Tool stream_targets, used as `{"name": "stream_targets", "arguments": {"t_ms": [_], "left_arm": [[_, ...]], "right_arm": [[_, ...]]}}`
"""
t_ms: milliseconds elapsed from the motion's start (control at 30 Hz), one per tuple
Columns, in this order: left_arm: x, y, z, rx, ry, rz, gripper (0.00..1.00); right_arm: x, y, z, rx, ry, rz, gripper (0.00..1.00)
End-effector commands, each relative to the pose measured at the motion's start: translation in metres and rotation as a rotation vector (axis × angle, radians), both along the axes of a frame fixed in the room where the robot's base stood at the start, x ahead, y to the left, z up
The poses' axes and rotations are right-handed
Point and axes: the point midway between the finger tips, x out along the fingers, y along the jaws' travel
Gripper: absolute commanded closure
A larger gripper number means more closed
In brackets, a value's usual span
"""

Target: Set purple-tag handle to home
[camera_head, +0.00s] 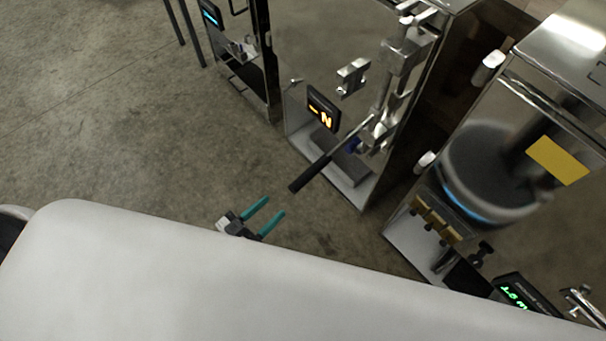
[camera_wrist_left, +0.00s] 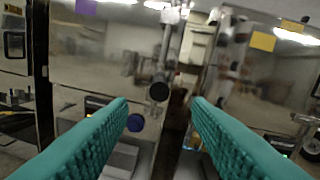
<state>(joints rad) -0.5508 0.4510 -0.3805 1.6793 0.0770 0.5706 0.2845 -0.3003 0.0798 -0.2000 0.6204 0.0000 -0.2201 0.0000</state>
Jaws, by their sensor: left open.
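The machine with the lever has a metal handle with a black grip (camera_head: 311,172), which sticks out over the floor toward me in the head view. In the left wrist view the handle's round black end (camera_wrist_left: 159,89) points at the camera, between and just above the fingertips. A purple tag (camera_wrist_left: 86,7) is on that machine's panel at the top of the wrist view. My left gripper (camera_head: 275,206) has teal fingers, is open and empty, and is short of the grip's end, apart from it. The fingers also show in the wrist view (camera_wrist_left: 160,105). My right gripper is not seen.
An orange-lit display (camera_head: 322,109) is beside the handle. A blue knob (camera_wrist_left: 135,122) is below it. A machine with a yellow tag (camera_head: 557,160), a dark round drum and a green display (camera_head: 521,292) stands right. Another machine (camera_head: 240,50) stands left. Bare floor is left.

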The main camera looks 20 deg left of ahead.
Motion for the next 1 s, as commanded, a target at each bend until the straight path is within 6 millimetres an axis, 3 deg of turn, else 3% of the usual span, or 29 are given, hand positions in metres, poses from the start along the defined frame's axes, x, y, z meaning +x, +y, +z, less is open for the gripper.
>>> {"name": "stream_targets", "arguments": {"t_ms": [600, 1000], "left_arm": [[0.091, -0.052, 0.0, 0.001, -0.002, 0.001, 0.55], [0.102, -0.058, -0.001, 0.002, 0.0, 0.001, 0.55]], "right_arm": [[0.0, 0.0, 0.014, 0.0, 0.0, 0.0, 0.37], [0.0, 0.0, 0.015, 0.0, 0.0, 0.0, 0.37]]}}
